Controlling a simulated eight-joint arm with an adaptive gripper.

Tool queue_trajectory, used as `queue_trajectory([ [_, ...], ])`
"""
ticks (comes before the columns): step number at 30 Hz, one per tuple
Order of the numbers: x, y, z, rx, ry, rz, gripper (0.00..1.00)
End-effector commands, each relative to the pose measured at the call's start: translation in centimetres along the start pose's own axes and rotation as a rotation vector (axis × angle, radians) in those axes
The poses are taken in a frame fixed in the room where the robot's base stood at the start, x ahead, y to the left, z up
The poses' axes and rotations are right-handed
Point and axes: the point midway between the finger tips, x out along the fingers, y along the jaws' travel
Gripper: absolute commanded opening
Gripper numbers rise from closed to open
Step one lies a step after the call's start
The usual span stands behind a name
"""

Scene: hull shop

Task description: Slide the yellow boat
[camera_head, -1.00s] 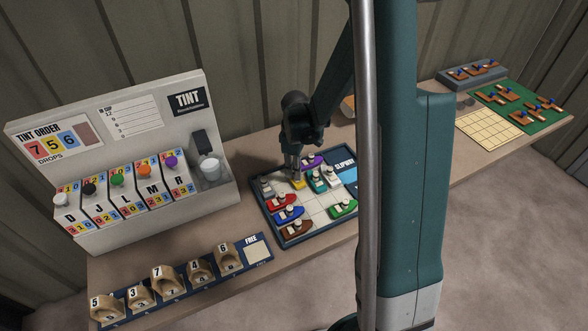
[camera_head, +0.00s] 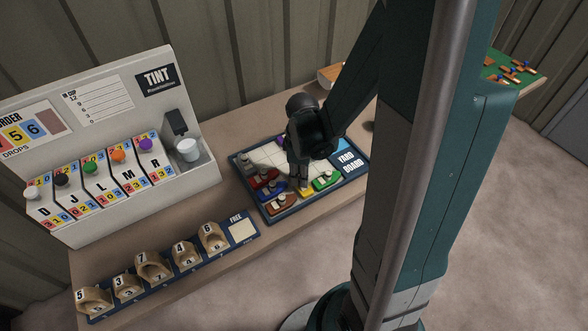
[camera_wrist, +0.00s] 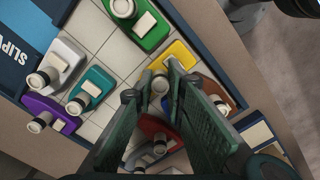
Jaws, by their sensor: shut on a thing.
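The yellow boat (camera_head: 306,190) lies on the slipway board (camera_head: 243,182), by its front edge between the green boat (camera_head: 326,180) and the brown boat (camera_head: 282,204). My gripper (camera_wrist: 166,76) points down at it, and its fingers close on the boat's round upright peg. In the wrist view the yellow hull (camera_wrist: 182,55) shows beyond the fingertips. In the head view my wrist hides the middle of the board and the fingertips are hard to make out.
Pale squares between the green and teal boats are bare. The tint stand (camera_head: 120,150) and a rack of numbered scoops (camera_head: 165,270) stand left of the board.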

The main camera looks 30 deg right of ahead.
Motion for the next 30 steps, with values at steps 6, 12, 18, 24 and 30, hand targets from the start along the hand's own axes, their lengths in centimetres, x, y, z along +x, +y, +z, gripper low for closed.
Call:
queue_trajectory([
  [6, 0.03, -0.74, 0.62, -0.001, 0.001, -0.002, 0.00],
  [12, 0.06, -0.89, 0.75, 0.000, -0.001, -0.003, 0.00],
  [18, 0.07, -0.93, 0.79, 0.000, -0.002, -0.004, 0.29],
  [24, 0.03, -0.75, 0.68, 0.000, -0.001, -0.002, 0.29],
  [30, -0.06, -0.67, 0.62, 0.000, 0.000, -0.001, 0.29],
])
